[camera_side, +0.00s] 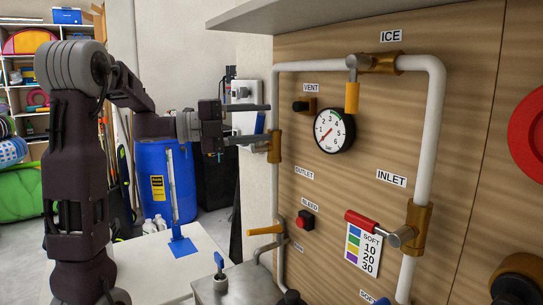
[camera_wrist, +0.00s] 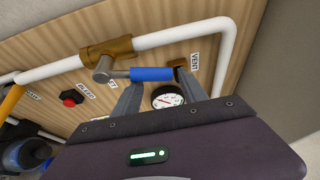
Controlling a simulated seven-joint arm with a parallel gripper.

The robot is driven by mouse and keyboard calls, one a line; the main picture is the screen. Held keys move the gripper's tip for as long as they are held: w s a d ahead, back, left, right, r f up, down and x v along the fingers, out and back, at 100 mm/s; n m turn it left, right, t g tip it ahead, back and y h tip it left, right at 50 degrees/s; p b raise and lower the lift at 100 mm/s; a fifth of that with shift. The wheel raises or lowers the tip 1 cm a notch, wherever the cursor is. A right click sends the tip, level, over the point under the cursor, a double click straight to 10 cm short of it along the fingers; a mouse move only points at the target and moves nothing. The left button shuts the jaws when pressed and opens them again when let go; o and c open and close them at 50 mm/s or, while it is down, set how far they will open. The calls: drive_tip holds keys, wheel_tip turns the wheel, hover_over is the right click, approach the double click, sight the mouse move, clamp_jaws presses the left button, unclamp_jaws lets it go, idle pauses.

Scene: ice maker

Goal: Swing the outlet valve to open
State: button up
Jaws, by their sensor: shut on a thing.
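The outlet valve is a brass body (camera_side: 274,146) on the left vertical white pipe, above the OUTLET label (camera_side: 304,172). Its blue handle (camera_side: 260,122) points up, roughly along the pipe. In the wrist view the brass body (camera_wrist: 106,52) and the blue handle (camera_wrist: 152,74) show clearly, joined by a grey metal stem. My gripper (camera_side: 268,122) reaches in from the left, one finger above the handle and one below. In the wrist view my gripper (camera_wrist: 160,78) has its fingers at the two ends of the blue grip, shut on it. The exact contact is partly hidden.
A pressure gauge (camera_side: 334,130) and the VENT knob (camera_side: 301,106) are right of the valve. The ICE valve's yellow handle (camera_side: 352,97) hangs down. The INLET valve's red handle (camera_side: 361,221) points left. A yellow handle (camera_side: 265,230) and red button (camera_side: 305,220) sit lower.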

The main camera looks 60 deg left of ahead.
drive_tip(key=shift+a+f+n+y, duration=0.2)
drive_tip(key=shift+a+n+y, duration=0.15)
drive_tip(key=shift+a, duration=0.8)
drive_tip(key=shift+c, duration=0.3)
drive_tip(key=o, duration=0.8)
drive_tip(key=v, duration=0.6)
drive_tip(key=shift+s, duration=0.35)
drive_tip(key=shift+w, duration=0.1)
